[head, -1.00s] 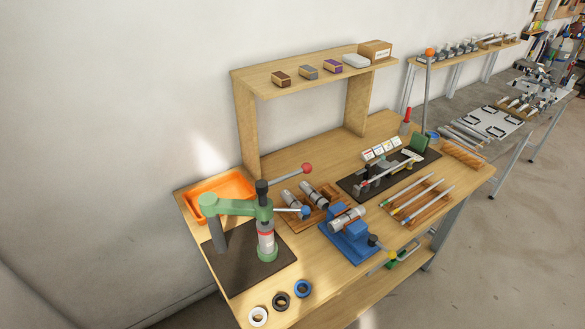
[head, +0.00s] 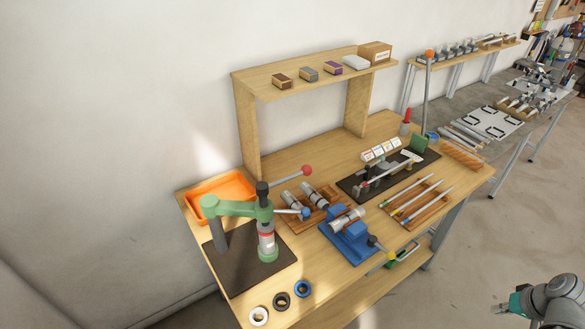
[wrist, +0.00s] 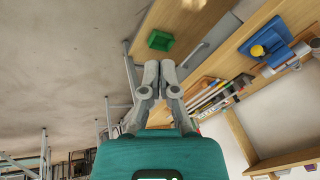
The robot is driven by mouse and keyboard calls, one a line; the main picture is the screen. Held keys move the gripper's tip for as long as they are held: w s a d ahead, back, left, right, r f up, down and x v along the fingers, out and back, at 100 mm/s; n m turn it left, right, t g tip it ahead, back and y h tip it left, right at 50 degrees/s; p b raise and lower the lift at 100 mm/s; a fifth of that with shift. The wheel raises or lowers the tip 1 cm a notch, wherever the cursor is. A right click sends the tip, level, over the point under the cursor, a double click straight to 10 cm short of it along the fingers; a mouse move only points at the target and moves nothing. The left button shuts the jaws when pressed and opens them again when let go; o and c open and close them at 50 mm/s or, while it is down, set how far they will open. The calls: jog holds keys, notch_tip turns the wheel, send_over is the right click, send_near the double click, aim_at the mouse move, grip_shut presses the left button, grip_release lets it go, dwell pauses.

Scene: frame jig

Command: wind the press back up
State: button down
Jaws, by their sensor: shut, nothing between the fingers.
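The press stands on a dark mat at the left end of the workbench in the head view. It has a green arm (head: 232,207), a black cap and bars ending in a red knob (head: 306,170) and a blue knob (head: 305,213). A grey cylinder with a red-and-white label (head: 266,243) stands upright under its head; whether they touch cannot be told. My gripper (wrist: 166,68) is shut and empty in the wrist view, its fingertips together. In the head view my arm is at the lower right, off the bench and far from the press.
An orange tray (head: 222,194) sits behind the press. A blue vise-like fixture (head: 347,236) stands right of the press. A shelf (head: 315,72) rises behind. The wrist view shows a green bin (wrist: 160,40).

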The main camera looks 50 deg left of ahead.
jog(key=s+a+r+n+g+y+p, duration=0.1)
jog(key=s+a+r+n+y, duration=0.2)
jog(key=a, duration=0.9)
jog(key=s+a+r+n+g+y+p, duration=0.1)
jog(key=a+r+n+y, duration=0.3)
jog(key=a, duration=0.8)
jog(key=s+a+r+n+g+y+p, duration=0.1)
jog(key=s+a+r+n, duration=0.3)
jog(key=a, duration=0.5)
jog(key=s+a+r+n+g+y, duration=0.2)
jog(key=s+a+r+n, duration=0.2)
jog(key=s+a+r, duration=0.3)
jog(key=s+a, duration=0.1)
jog(key=a, duration=0.2)
jog(key=shift+s+y+p, duration=0.2)
jog(key=shift+y+p, duration=0.2)
jog(key=shift+a+f, duration=0.1)
jog(key=shift+a, duration=0.15)
